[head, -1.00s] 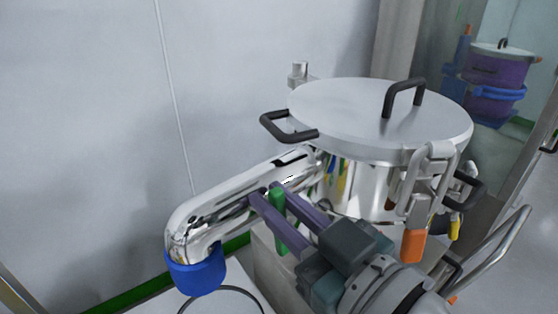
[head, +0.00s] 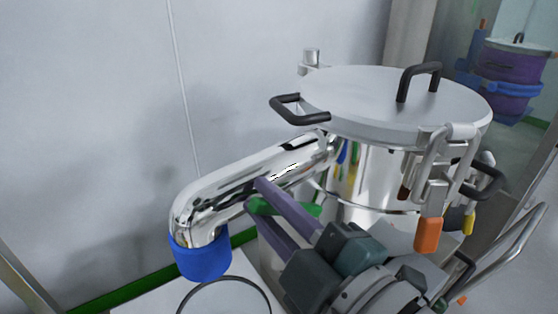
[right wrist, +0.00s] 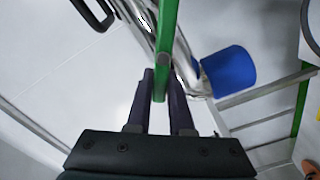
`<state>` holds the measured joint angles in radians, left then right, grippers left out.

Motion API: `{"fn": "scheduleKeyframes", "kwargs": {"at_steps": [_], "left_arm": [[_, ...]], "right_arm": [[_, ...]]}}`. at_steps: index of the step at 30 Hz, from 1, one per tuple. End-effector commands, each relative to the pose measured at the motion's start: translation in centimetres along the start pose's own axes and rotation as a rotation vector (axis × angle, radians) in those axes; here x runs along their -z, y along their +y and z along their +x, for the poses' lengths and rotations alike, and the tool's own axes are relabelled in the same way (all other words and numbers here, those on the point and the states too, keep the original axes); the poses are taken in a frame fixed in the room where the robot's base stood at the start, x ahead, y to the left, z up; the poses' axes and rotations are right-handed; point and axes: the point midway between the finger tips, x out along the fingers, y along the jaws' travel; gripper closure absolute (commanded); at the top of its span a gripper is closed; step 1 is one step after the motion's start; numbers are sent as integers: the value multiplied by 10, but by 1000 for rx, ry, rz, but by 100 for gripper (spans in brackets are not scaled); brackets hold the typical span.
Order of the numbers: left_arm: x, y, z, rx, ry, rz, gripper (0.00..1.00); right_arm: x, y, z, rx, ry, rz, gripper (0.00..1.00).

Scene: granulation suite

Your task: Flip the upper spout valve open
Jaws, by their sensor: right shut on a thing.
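The green valve lever (head: 308,210) shows beside the shiny metal spout (head: 255,178) of the steel vessel (head: 365,175). It lies nearly level in the head view, its middle hidden behind a finger. My right gripper (head: 257,200) has its purple fingers shut on the lever, one on each side. In the right wrist view the lever (right wrist: 166,40) runs from the top edge down between the fingertips (right wrist: 160,84). The spout bends down into a blue end cap (head: 203,258). The valve body is hidden. My left gripper is not in view.
The vessel's lid (head: 390,100) has black handles, and a clamp with an orange grip (head: 428,235) hangs at its side, right of my arm. A round rim (head: 225,285) lies below the spout. A pale wall (head: 90,120) stands behind. Open space lies left of the spout.

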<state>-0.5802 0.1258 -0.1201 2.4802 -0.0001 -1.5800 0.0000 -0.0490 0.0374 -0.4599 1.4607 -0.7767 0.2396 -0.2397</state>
Motion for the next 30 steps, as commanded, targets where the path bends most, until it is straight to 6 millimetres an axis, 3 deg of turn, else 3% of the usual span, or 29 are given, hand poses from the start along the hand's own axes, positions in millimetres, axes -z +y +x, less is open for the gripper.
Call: {"fn": "scheduleKeyframes", "kwargs": {"at_steps": [15, 30], "left_arm": [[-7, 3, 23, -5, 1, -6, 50], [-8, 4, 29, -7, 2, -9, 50]], "right_arm": [[-4, -16, 0, 0, 0, -425, 100], [-6, -18, 0, 1, -1, -572, 100]]}}
